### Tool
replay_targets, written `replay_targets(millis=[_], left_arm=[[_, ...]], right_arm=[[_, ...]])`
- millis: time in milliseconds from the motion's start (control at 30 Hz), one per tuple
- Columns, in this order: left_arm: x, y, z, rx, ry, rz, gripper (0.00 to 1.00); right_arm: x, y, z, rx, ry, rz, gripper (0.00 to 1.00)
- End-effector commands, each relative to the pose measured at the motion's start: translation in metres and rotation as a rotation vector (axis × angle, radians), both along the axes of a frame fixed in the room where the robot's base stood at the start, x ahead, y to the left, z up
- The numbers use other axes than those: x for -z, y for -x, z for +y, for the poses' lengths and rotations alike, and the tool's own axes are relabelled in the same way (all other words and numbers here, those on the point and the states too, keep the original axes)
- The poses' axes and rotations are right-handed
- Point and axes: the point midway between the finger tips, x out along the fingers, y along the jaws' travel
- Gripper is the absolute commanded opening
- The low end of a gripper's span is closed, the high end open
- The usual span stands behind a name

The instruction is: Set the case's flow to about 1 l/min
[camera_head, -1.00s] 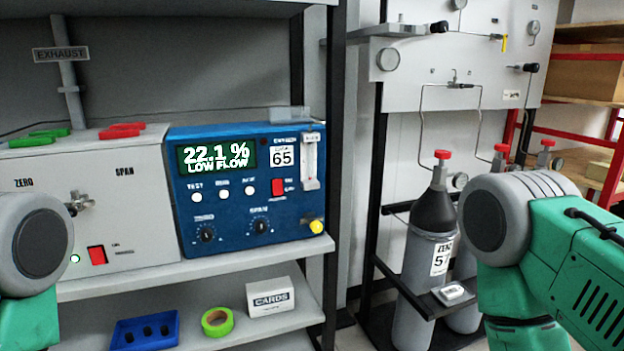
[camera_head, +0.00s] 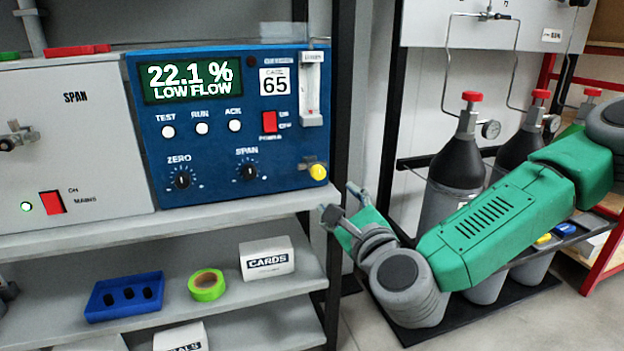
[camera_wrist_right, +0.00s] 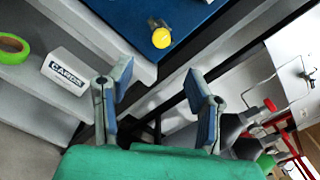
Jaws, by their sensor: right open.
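The blue analyser case (camera_head: 220,150) stands on the shelf, its display (camera_head: 190,80) reading "22.1 %" and "LOW FLOW". The clear flow tube (camera_head: 312,85) is upright at its right; its float is too small to read. The yellow knob (camera_head: 318,172) is at the case's lower right corner and shows in the right wrist view (camera_wrist_right: 161,38). My right gripper (camera_head: 343,203) is just right of and below the knob, apart from it. In the wrist view its fingers (camera_wrist_right: 160,88) are spread and empty, with the knob beyond them. My left gripper is not seen.
The shelf's front edge (camera_head: 240,207) and dark upright post (camera_head: 338,110) are close to my right gripper. Gas cylinders (camera_head: 455,165) stand behind my right arm. A cards box (camera_head: 266,258), green tape roll (camera_head: 207,285) and blue tray (camera_head: 125,297) lie on the lower shelf.

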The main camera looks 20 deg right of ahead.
Motion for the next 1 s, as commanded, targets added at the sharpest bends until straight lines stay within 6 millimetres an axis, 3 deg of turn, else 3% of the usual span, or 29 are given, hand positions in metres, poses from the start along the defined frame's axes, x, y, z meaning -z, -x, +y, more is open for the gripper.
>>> replay_targets(millis=[400,600,1000], left_arm=[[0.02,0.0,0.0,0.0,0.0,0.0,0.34],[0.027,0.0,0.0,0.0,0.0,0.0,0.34],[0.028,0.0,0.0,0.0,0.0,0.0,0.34]], right_arm=[[0.005,-0.085,-0.004,0.001,-0.002,0.003,0.46],[0.004,-0.115,0.0,0.0,0.001,0.004,0.46],[0.003,-0.128,-0.001,-0.003,-0.001,0.005,0.46]])
